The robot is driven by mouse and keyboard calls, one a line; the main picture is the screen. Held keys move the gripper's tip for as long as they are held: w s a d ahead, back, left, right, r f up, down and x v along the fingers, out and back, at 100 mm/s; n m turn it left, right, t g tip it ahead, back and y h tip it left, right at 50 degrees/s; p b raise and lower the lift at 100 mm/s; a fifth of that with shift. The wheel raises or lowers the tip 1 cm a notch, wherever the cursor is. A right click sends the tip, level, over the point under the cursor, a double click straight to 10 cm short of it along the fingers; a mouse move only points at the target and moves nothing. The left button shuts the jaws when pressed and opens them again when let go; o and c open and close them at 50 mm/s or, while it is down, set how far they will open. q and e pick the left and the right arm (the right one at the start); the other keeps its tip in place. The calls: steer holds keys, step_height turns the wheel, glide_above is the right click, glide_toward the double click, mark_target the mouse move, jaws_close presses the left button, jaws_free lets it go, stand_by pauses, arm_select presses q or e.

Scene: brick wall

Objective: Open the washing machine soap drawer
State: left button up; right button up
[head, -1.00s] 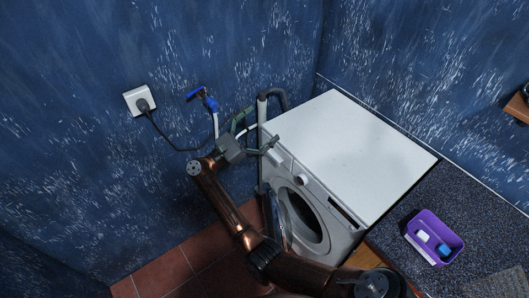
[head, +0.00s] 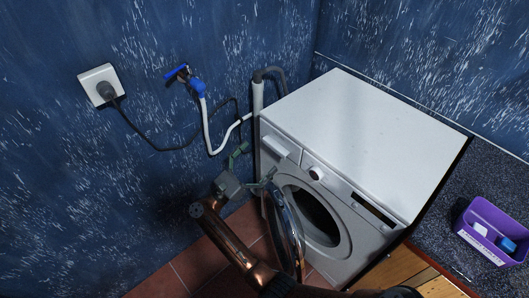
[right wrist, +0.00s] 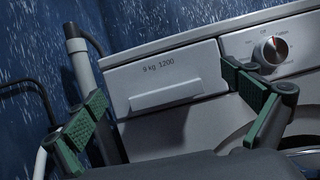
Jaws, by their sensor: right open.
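The white washing machine (head: 365,135) stands in the corner, its round door (head: 285,232) swung open. Its soap drawer (head: 281,152) is at the left end of the front panel. In the right wrist view the drawer front (right wrist: 190,66) looks flush with the panel, with a protruding handle (right wrist: 165,96) below the "9 kg 1200" print. My right gripper (head: 256,166) is open and empty, in front of and slightly below the drawer in the head view. In the right wrist view its green-padded fingers (right wrist: 172,108) spread on either side of the handle, apparently not touching it. My left gripper is out of view.
A control knob (head: 316,174) sits right of the drawer. A grey drain pipe (head: 257,110), a white hose (head: 207,130) and a black cable (head: 150,142) run left of the machine. A purple box (head: 490,232) stands on the dark counter (head: 455,205) at right.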

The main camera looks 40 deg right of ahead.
mark_target(273, 149)
step_height(273, 149, down, 5)
steer(key=b, duration=0.2)
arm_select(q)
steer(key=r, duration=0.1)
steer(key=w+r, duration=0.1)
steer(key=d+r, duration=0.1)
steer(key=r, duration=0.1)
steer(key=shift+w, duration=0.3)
arm_select(e)
steer(key=shift+n, duration=0.4)
steer(key=x, duration=0.7)
steer(key=shift+w+d, duration=0.25)
steer(key=shift+d, duration=0.15)
steer(key=shift+c, duration=0.3)
